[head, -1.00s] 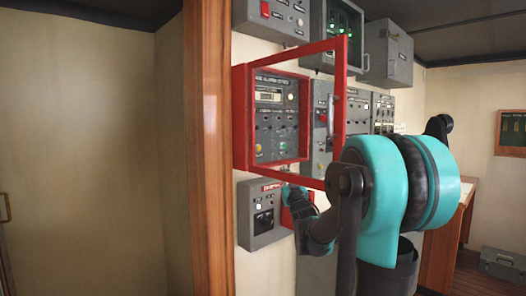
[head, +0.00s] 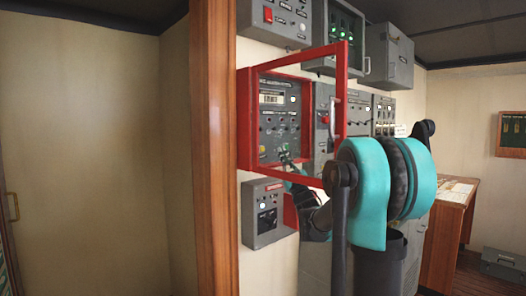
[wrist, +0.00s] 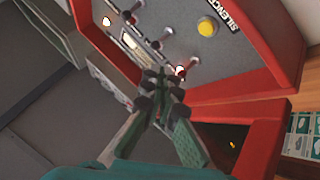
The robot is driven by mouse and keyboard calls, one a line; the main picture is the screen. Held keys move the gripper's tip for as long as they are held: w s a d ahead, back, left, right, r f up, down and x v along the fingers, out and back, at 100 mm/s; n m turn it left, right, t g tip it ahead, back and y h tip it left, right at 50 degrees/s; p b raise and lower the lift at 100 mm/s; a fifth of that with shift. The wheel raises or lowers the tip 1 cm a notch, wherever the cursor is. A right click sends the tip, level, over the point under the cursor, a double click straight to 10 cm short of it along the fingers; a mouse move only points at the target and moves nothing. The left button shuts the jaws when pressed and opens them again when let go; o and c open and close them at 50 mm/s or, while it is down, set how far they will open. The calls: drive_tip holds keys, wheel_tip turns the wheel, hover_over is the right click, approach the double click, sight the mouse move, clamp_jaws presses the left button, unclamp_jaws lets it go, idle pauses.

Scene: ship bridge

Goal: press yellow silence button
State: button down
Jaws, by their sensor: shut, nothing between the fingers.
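The yellow silence button (wrist: 207,26) is a round knob on the grey panel in the wrist view, with the word SILENCE printed beside it. My gripper (wrist: 158,76) is shut and empty, its fingertips close to the panel face. In the wrist view the button lies up and to the right of the fingertips, clear of them. In the head view my gripper (head: 286,159) is small, before the lower part of the alarm panel (head: 273,122), and partly hides it. The gap between fingertips and panel cannot be told.
A red frame surrounds the panel, and its open red door frame (head: 341,95) stands out on the right, beside my arm. A lit red lamp (wrist: 181,71) is near the fingertips. A grey box (head: 263,213) hangs below the panel. A wooden post (head: 214,150) stands left.

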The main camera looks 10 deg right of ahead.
drive_tip(key=shift+w+a, duration=0.8)
drive_tip(key=shift+w, duration=0.25)
drive_tip(key=shift+w+a, duration=0.75)
drive_tip(key=shift+w, duration=0.35)
drive_tip(key=shift+w+a, duration=0.8)
drive_tip(key=shift+w, duration=0.25)
drive_tip(key=shift+w, duration=0.1)
drive_tip(key=shift+w+a, duration=0.2)
drive_tip(key=shift+w, duration=0.05)
drive_tip(key=shift+w+a, duration=0.25)
drive_tip(key=shift+w, duration=0.1)
drive_tip(key=shift+s+d, duration=0.1)
drive_tip(key=shift+s, duration=0.05)
drive_tip(key=shift+s+d, duration=0.35)
drive_tip(key=shift+s, duration=0.2)
drive_tip(key=shift+d, duration=0.1)
drive_tip(key=s+d, duration=0.1)
drive_tip(key=s, duration=0.1)
drive_tip(key=s+d, duration=0.1)
drive_tip(key=s, duration=0.1)
drive_tip(key=shift+d, duration=0.4)
